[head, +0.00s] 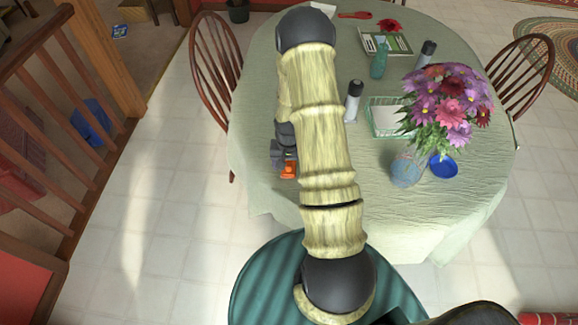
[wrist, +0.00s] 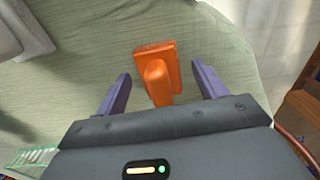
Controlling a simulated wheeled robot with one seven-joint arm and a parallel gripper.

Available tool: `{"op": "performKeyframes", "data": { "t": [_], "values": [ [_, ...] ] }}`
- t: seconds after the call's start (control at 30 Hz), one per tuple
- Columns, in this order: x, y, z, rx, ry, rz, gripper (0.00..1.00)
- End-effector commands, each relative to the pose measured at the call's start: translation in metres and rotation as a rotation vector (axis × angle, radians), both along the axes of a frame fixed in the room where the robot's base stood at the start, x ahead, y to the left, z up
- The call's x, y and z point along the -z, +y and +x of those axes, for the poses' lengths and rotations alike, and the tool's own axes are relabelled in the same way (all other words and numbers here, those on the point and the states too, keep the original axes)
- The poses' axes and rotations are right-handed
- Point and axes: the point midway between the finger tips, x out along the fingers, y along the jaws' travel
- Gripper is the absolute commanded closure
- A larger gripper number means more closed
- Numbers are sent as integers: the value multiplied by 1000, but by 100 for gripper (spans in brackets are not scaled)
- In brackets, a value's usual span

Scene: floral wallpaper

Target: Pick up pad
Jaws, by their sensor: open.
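An orange pad (wrist: 160,58) with a raised block-like handle lies on the pale green tablecloth. In the head view the pad (head: 289,170) is near the left edge of the table. My gripper (wrist: 160,75) is open, with one dark finger to the left of the pad and one to the right, and neither seems to touch it. In the head view my gripper (head: 284,153) is partly hidden behind my arm, right beside the pad.
The table (head: 460,205) also holds a green wire basket (head: 385,118), a dark-capped bottle (head: 354,100), a flower vase (head: 406,170) and a blue dish (head: 443,166) to the right. A wooden chair (head: 215,65) stands at the left. The cloth around the pad looks mostly clear.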

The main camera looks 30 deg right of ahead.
Motion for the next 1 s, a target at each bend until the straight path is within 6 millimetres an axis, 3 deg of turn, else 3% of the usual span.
{"op": "performKeyframes", "data": {
  "t": [0.3,0.57,0.87,1.0],
  "values": [
    [0,0,0,-1,1,1,29],
    [0,0,0,-1,1,1,78],
    [-2,0,0,-1,0,0,79],
    [-12,0,0,-1,-1,-1,79]
  ]
}}
